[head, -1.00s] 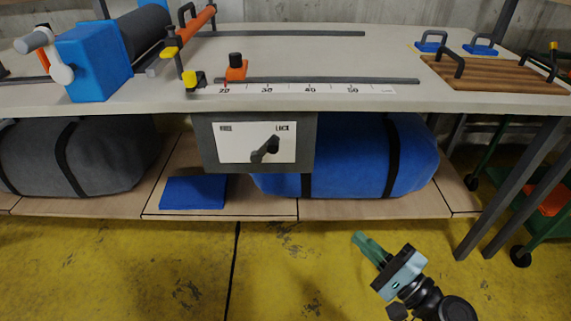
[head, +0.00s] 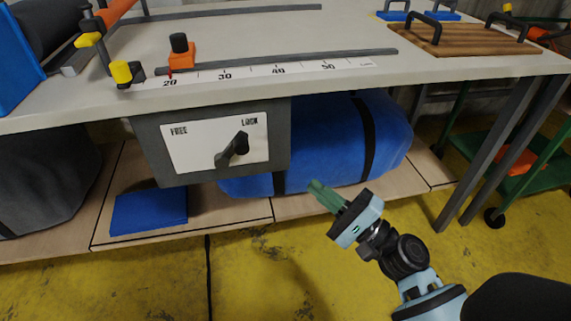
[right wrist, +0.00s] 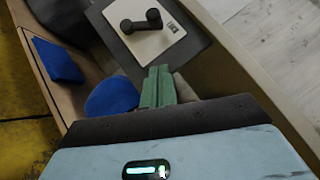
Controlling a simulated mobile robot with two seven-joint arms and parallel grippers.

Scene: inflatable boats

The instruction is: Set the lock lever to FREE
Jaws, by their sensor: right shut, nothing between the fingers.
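The black lock lever (head: 233,150) sits on a white plate (head: 185,147) on the front of a grey box under the table edge. The plate reads FREE at its left and LOCK at its right. The lever's upper end points up and right, toward LOCK. My right gripper (head: 314,188) is shut and empty, below and to the right of the plate, apart from the lever. In the right wrist view the green fingers (right wrist: 157,84) are together, with the lever (right wrist: 140,21) beyond them. My left gripper is not in view.
A blue rolled bundle (head: 335,145) with black straps lies on the shelf behind my right gripper. A flat blue piece (head: 150,212) lies on the shelf at left. The tabletop (head: 235,40) overhangs the box and carries a scale and an orange slider (head: 182,55). Yellow floor is open in front.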

